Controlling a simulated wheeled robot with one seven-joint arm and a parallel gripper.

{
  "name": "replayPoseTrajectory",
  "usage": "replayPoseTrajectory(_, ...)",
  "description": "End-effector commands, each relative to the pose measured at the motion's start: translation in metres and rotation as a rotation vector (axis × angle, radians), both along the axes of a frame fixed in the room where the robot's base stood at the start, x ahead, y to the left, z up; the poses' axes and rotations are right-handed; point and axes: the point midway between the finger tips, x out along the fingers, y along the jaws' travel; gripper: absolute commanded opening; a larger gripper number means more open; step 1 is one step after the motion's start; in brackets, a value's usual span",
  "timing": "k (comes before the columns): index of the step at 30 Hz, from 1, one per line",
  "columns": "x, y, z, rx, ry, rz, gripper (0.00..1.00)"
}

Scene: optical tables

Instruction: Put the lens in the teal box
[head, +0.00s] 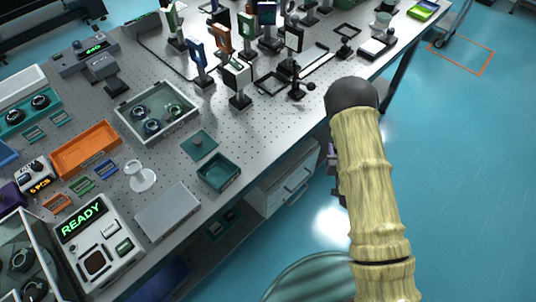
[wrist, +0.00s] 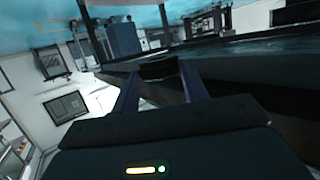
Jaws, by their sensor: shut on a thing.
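The open teal box (head: 219,173) stands near the front edge of the optical table, empty as far as I can see. A flat teal piece with a knob, looking like its lid (head: 199,145), lies just behind it. In the wrist view my gripper (wrist: 158,78) is shut on a small dark piece (wrist: 158,67) between its fingertips. It appears to be the lens in a dark mount, but its glass is not visible. In the head view my arm is right of the table, over the floor, and hides most of my gripper.
A grey tray (head: 119,108) with several ringed optics stands behind the teal box. An orange tray (head: 86,149), a white stand (head: 140,176) and a READY device (head: 92,243) are to the left. Several posts with mounted optics crowd the table's far part.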

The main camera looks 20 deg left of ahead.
Motion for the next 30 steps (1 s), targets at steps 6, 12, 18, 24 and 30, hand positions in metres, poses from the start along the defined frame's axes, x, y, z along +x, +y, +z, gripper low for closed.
replayPoseTrajectory(6, 0.009, 0.044, -0.031, 0.003, -0.005, 0.121, 0.21)
replayPoseTrajectory(12, 0.012, 0.08, -0.046, 0.003, -0.005, 0.233, 0.21)
replayPoseTrajectory(18, 0.011, 0.115, -0.06, 0.002, -0.004, 0.347, 0.21)
replayPoseTrajectory(24, 0.007, 0.146, -0.071, 0.001, -0.005, 0.458, 0.21)
replayPoseTrajectory(30, 0.0, 0.174, -0.082, 0.001, -0.003, 0.563, 0.21)
